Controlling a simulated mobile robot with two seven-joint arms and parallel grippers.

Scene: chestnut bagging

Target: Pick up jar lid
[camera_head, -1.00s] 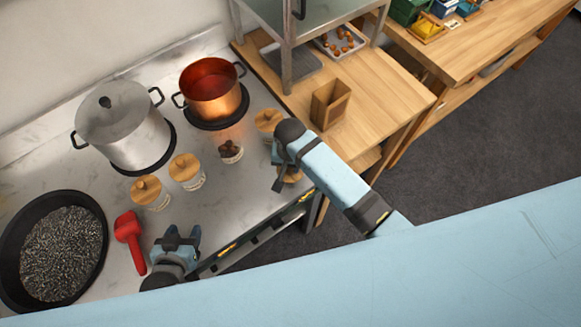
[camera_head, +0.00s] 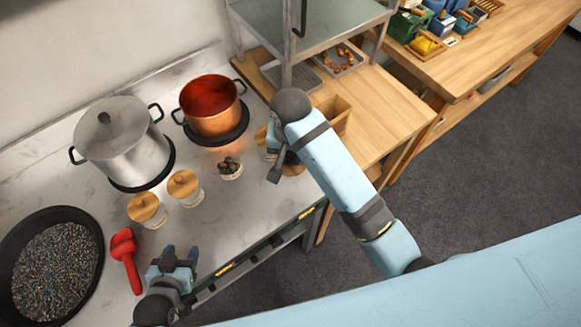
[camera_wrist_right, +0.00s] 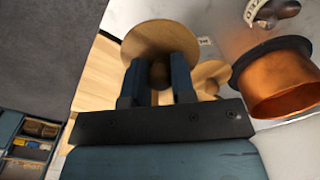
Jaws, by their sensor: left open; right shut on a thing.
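A round wooden jar lid (camera_wrist_right: 158,36) with a knob is held by my right gripper (camera_wrist_right: 160,75), whose fingers are shut on the knob. In the head view this lid (camera_head: 294,169) is mostly hidden behind my right gripper (camera_head: 274,160), at the right end of the counter. An open glass jar (camera_head: 230,170) with dark contents stands left of it. Two lidded jars (camera_head: 146,208) (camera_head: 185,188) stand further left, and another wooden lid (camera_head: 262,134) shows partly behind my right arm. My left gripper (camera_head: 180,258) is open and empty near the counter's front edge.
A steel pot (camera_head: 118,140) and a copper pot (camera_head: 211,108) stand at the back. A dark pan (camera_head: 50,218) and a red scoop (camera_head: 125,258) lie at left. A metal shelf (camera_head: 300,45) and wooden table (camera_head: 375,108) are at right. The counter front-centre is clear.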

